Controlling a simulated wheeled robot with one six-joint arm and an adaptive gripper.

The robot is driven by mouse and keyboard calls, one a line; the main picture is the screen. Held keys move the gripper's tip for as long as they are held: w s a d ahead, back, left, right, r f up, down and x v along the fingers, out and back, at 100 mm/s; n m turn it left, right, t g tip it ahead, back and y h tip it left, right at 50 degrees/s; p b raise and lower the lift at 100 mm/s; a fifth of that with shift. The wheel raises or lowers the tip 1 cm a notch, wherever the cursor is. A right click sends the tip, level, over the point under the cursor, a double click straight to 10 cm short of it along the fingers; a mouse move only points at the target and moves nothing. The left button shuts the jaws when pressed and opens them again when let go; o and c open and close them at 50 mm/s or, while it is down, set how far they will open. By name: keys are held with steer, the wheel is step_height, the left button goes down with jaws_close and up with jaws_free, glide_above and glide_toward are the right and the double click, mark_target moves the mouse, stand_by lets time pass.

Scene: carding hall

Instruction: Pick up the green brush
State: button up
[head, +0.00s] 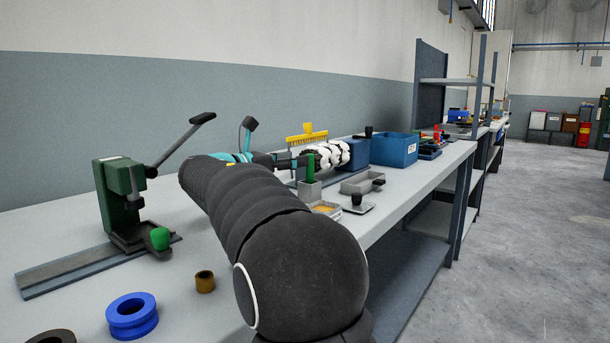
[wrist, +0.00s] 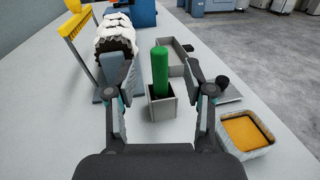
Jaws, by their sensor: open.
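The green brush (wrist: 160,70) stands upright in a small grey square holder (wrist: 161,107), seen in the middle of the wrist view. Only its green upper part shows; its lower end is hidden inside the holder. In the head view the green brush (head: 311,166) rises just beyond the end of my arm, with its holder (head: 310,190) below. My gripper (wrist: 157,68) is open, with one finger to the left and one to the right of the brush in the wrist view. Nothing is between the fingers that they visibly touch.
A yellow brush (head: 307,135) hangs on a stand beside a black-and-white roll (head: 327,155). A grey tray (head: 361,182) and an orange-filled tray (wrist: 246,132) lie right of the holder. A blue bin (head: 394,150) is behind. A green press (head: 118,190) stands left.

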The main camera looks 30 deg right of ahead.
mark_target(310, 156)
steer(key=shift+w+d, duration=0.25)
steer(key=shift+d, duration=1.25)
steer(key=shift+w+d, duration=0.2)
steer(key=shift+d, duration=1.25)
jaws_close()
